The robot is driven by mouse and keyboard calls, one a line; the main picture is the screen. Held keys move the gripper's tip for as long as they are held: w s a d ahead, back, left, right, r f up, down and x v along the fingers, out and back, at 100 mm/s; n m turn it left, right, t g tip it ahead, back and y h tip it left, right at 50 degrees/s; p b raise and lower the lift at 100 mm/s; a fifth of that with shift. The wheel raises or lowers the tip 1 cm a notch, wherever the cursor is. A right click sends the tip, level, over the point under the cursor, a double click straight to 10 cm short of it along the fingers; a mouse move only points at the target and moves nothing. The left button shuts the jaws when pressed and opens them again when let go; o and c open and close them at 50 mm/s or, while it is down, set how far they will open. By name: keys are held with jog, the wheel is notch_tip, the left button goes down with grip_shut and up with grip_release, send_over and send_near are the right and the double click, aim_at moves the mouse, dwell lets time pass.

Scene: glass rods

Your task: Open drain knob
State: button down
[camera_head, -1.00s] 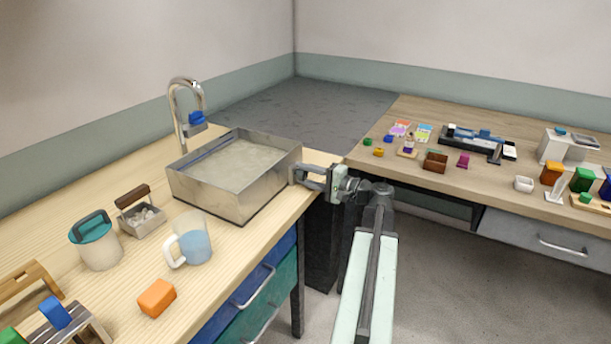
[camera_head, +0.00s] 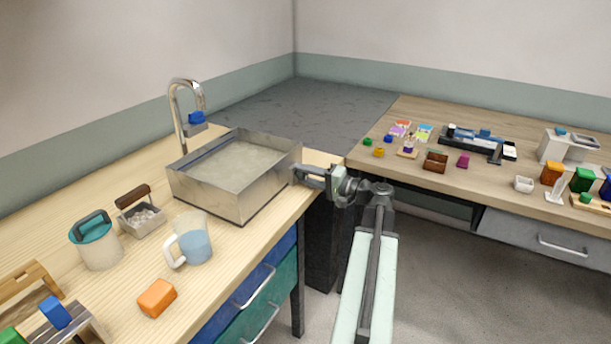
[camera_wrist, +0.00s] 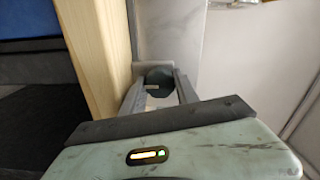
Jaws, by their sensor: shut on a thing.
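The metal sink basin (camera_head: 235,195) stands on the wooden counter and holds cloudy contents. My gripper (camera_head: 299,174) reaches from the right to the basin's right side wall, near its far right corner. In the wrist view a dark round drain knob (camera_wrist: 159,79) sits between the fingertips of my gripper (camera_wrist: 158,94), against the grey metal wall. The gripper is shut on the knob. In the head view the fingers cover the knob, so its turn angle cannot be told.
A curved faucet (camera_head: 180,110) with a blue handle stands behind the basin. A mug (camera_head: 193,243), a lidded jar (camera_head: 97,243) and an orange block (camera_head: 157,298) are on the counter. The counter edge lies just below my gripper. A second table (camera_head: 480,180) carries small objects.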

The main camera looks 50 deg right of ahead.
jog(key=c, duration=0.9)
grip_release()
